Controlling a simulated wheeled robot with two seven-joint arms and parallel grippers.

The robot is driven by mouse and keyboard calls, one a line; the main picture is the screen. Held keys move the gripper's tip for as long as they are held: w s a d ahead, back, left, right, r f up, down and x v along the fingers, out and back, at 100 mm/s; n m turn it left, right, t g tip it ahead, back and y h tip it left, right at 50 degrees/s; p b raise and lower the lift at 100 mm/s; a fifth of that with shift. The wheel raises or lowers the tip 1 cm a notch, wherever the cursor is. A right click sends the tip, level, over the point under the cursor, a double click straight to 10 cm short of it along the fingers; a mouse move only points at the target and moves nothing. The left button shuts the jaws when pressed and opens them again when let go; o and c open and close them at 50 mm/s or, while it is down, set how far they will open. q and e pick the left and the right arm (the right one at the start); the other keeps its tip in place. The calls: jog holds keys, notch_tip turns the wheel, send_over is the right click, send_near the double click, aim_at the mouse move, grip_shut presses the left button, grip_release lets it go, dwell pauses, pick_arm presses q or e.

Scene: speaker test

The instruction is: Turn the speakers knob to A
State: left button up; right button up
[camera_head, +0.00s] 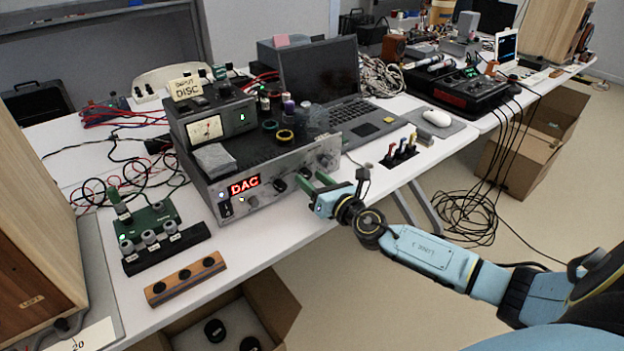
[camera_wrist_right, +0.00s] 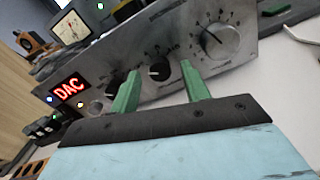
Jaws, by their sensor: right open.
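The silver amplifier (camera_head: 262,190) stands on the white table with a lit red DAC display (camera_head: 244,186). In the right wrist view its front panel (camera_wrist_right: 135,60) carries two small black knobs, a middle one (camera_wrist_right: 159,71) and a left one (camera_wrist_right: 113,88), and a large silver knob (camera_wrist_right: 215,41). I cannot read the labels, so I cannot tell which is the speakers knob or its setting. My right gripper (camera_head: 309,180) is open in front of the panel. In the right wrist view its green fingers (camera_wrist_right: 160,82) frame the middle black knob; contact cannot be told. My left gripper is not in view.
A meter box (camera_head: 212,120) and small jars stand on the amplifier. A laptop (camera_head: 340,95) is behind it. A wooden strip with holes (camera_head: 186,278) and a green board (camera_head: 150,222) lie at left. Upright switches (camera_head: 402,150) are at right. Free floor lies beyond the table edge.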

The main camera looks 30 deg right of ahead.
jog(key=shift+w, duration=0.4)
jog(key=c, duration=1)
